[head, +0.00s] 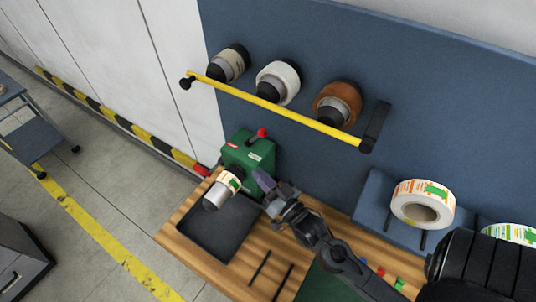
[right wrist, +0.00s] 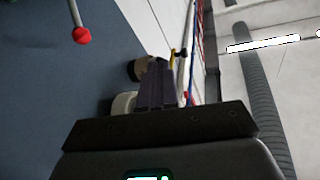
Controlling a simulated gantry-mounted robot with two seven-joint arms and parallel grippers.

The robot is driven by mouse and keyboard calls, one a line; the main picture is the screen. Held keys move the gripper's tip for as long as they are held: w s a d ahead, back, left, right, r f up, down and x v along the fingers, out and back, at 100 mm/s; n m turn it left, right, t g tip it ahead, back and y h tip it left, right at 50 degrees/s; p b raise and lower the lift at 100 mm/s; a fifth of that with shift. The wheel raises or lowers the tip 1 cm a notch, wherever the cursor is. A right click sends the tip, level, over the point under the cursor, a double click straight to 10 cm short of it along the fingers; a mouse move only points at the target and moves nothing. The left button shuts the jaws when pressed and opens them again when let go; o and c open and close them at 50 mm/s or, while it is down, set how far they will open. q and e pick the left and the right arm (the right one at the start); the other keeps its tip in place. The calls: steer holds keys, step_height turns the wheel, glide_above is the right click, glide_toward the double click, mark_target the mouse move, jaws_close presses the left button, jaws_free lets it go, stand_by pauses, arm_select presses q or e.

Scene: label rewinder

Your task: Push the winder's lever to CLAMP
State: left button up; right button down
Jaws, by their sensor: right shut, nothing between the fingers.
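The green winder (head: 248,150) stands at the back left of the wooden bench. Its lever shows as a red ball knob (head: 262,133) above the top of the housing. In the right wrist view the red knob (right wrist: 82,36) sits on a thin rod, up and left of my fingers and apart from them. My right gripper (head: 263,180) has purple fingers, shut and empty, close to the winder's right side and below the knob. The lever markings are too small to read. My left gripper is not in view.
A yellow bar (head: 270,108) runs along the blue wall panel above, in front of several rolls. A dark tray (head: 218,232) lies on the bench below the winder. A label roll (head: 423,203) sits on a blue holder at right.

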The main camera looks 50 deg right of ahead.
arm_select(q)
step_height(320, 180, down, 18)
steer(key=b, duration=1.6)
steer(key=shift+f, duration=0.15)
arm_select(e)
steer(key=d+f+m+t+h, duration=0.2)
steer(key=d+f+m+h, duration=0.2)
steer(key=f, duration=1)
steer(key=shift+s+d+f+m+t+h, duration=0.3)
steer(key=shift+s+d+f+h, duration=0.15)
steer(key=shift+d+h, duration=1.75)
steer(key=shift+d+r+y, duration=0.15)
steer(key=shift+d+y, duration=0.2)
steer(key=shift+y, duration=0.25)
steer(key=p, duration=0.2)
glide_toward(256, 138)
step_height(256, 138, up, 5)
steer(key=d, duration=0.2)
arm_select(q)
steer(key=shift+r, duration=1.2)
arm_select(e)
steer(key=shift+x, duration=1.15)
